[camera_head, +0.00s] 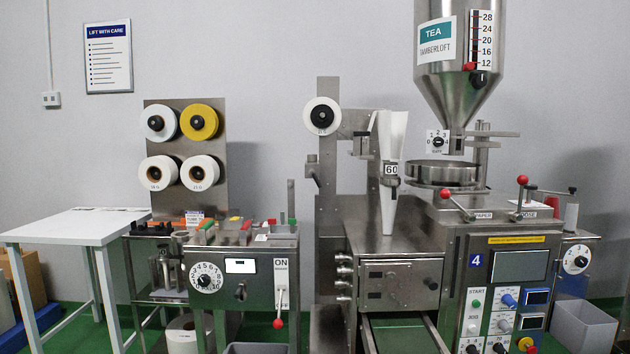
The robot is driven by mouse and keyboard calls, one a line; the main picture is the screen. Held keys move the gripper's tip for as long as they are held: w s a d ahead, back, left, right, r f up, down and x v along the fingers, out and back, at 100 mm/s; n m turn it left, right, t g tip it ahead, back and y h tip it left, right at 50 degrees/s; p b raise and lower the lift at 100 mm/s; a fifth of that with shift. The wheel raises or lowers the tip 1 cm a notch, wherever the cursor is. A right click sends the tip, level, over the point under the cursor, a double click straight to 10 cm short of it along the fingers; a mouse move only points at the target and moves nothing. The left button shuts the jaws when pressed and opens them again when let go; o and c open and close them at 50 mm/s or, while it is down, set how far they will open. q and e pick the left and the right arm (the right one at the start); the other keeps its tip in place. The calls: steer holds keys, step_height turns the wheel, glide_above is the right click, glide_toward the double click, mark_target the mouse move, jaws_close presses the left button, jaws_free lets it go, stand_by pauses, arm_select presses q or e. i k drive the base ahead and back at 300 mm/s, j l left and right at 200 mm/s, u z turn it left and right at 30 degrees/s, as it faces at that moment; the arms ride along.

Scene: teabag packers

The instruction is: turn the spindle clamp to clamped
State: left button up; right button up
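No part labelled as a spindle clamp can be read in the head view. A white paper reel (335,107) sits on a spindle with a black hub (321,117), high on the steel upright (327,86) left of the tea hopper. Neither of my grippers is in view.
A panel (214,146) at left carries several reels, one yellow. A white table (75,226) stands bare at far left. The tea hopper (440,75) rises above the numbered machine. Red-knobbed levers (522,181) stick up at right. A grey bin (585,325) stands on the floor.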

mark_target(312, 171)
steer(key=i+j, duration=0.1)
steer(key=j, duration=0.25)
steer(key=i+j, duration=0.1)
steer(key=j, duration=0.25)
steer(key=i+j, duration=0.15)
steer(key=j, duration=0.2)
steer(key=i+j, duration=0.1)
steer(key=j, duration=0.25)
steer(key=i+j, duration=0.1)
steer(key=i, duration=0.35)
steer(key=i+j+z, duration=0.1)
steer(key=i, duration=0.3)
steer(key=i+j, duration=0.2)
steer(key=i, duration=0.25)
